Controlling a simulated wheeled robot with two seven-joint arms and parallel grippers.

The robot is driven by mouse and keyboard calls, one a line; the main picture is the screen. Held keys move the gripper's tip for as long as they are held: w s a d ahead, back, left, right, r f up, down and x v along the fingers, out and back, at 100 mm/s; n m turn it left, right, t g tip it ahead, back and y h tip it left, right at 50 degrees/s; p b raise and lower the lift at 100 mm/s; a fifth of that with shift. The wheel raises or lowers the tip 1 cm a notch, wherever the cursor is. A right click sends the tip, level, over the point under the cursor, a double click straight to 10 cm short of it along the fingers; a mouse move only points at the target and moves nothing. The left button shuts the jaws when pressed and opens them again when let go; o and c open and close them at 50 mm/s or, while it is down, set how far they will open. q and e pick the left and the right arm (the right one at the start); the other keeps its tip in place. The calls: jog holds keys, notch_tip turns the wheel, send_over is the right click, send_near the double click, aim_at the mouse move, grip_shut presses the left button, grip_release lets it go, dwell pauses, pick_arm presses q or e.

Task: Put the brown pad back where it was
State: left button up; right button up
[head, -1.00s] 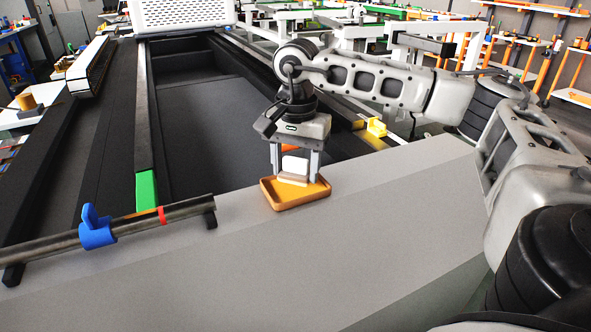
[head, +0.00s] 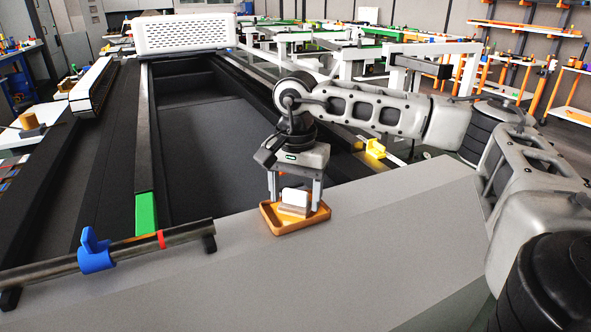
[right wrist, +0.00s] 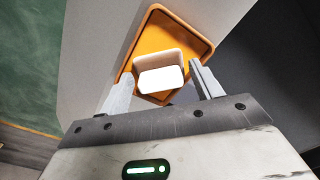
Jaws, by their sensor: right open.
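The brown pad (head: 295,210) is a small tan-brown block with a white face. It rests in an orange-brown tray (head: 269,220) on the grey ledge. In the right wrist view the pad (right wrist: 160,72) shows its white face and tan edge inside the tray (right wrist: 165,27). My right gripper (head: 295,196) points down over the tray, with one finger on each side of the pad. In the right wrist view my right gripper (right wrist: 163,82) is open, with gaps between its fingers and the pad. My left gripper is not in view.
The grey ledge (head: 330,258) is clear to the right of the tray. A metal bar (head: 140,246) with a blue clamp (head: 95,250) lies at the left. Behind is a dark recessed bed (head: 200,150). A yellow part (head: 375,148) sits behind my right gripper.

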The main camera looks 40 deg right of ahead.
aim_at(296, 192)
notch_tip(296, 192, up, 11)
jog(key=shift+r, duration=0.2)
jog(key=shift+s+f, duration=0.1)
dwell(0.5)
